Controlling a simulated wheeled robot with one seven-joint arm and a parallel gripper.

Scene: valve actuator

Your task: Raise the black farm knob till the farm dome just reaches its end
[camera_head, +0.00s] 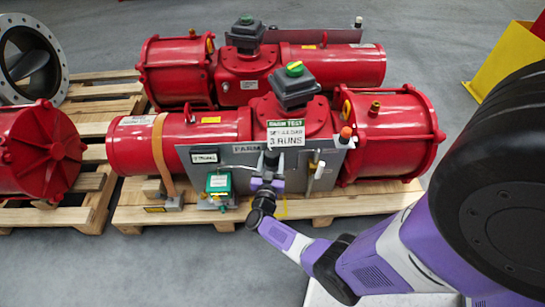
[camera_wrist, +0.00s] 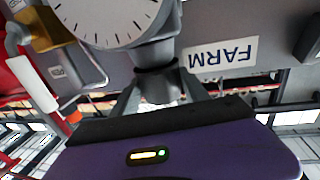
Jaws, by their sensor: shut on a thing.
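The black farm knob (camera_wrist: 156,78) shows in the wrist view, a dark round part below a white dial gauge (camera_wrist: 105,14). My gripper (camera_wrist: 158,98) is shut on it, with a grey finger on each side. In the head view my gripper (camera_head: 267,186) is at the front of the grey panel (camera_head: 222,158), below the FARM label (camera_head: 246,149), and hides the knob. The FARM label also shows upside down in the wrist view (camera_wrist: 222,54). I cannot tell which part is the farm dome; an orange-red cap (camera_head: 346,132) sits at the panel's upper right.
Red actuators (camera_head: 400,130) lie behind on wooden pallets (camera_head: 345,203). The grey floor in front is clear.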

